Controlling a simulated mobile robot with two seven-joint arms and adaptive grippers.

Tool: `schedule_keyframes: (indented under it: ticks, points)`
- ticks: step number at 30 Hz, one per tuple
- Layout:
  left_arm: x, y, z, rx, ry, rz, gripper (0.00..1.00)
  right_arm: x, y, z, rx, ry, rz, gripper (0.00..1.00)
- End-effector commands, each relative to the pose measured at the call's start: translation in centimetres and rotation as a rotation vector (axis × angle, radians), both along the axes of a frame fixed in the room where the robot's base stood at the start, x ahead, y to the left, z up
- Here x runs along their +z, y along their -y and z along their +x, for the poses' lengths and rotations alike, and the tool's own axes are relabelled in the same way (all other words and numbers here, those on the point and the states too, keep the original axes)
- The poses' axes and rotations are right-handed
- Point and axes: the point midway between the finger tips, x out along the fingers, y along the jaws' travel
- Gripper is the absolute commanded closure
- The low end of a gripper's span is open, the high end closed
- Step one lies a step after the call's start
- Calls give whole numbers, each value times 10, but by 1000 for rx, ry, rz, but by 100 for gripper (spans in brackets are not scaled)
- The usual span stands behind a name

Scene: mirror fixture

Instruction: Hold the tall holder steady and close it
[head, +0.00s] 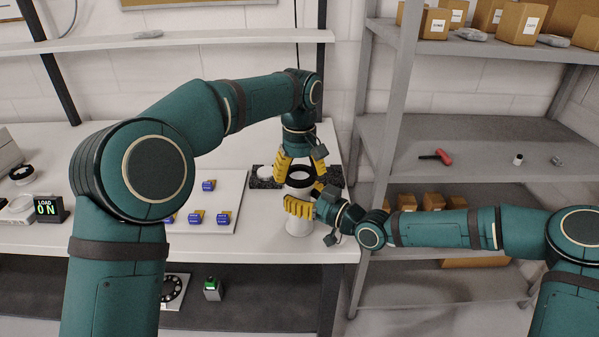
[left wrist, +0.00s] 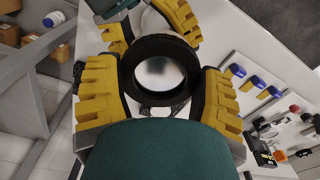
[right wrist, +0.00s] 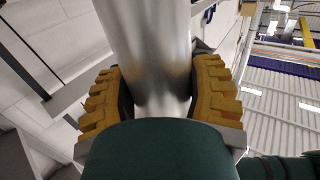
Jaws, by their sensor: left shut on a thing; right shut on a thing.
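The tall holder (head: 299,227) is a silver cylinder standing upright near the front right of the white table. It fills the top of the right wrist view (right wrist: 150,45). A black ring (left wrist: 133,82) is at its top end, with a pale interior visible through it; I cannot tell how far it is seated. My left gripper (head: 298,172) comes from above and is shut on the ring, one finger on each side. My right gripper (head: 303,204) comes from the side and is shut around the cylinder's body, just below the ring. The fingers hide part of the holder.
A dark speckled slab (head: 262,183) bearing a white round piece (head: 264,171) lies behind the holder. A white board (head: 240,190) with several blue pieces is to the left. A grey shelf post (head: 382,120) stands close on the right, beside shelves with boxes and a red tool (head: 437,156).

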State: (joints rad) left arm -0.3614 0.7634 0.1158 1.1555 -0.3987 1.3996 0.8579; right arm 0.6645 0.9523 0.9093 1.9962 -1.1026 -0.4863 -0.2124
Motion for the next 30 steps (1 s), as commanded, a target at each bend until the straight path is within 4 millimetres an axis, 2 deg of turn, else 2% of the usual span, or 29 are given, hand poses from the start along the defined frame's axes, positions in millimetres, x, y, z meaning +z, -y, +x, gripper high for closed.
schedule_keyframes:
  ticks: [24,30]
  points:
    - [-2,-1,0,-1545,-1,0,74,0,0,0,1,1,1,100]
    - [-2,0,0,-1859,0,-1,74,0,0,0,1,1,1,100]
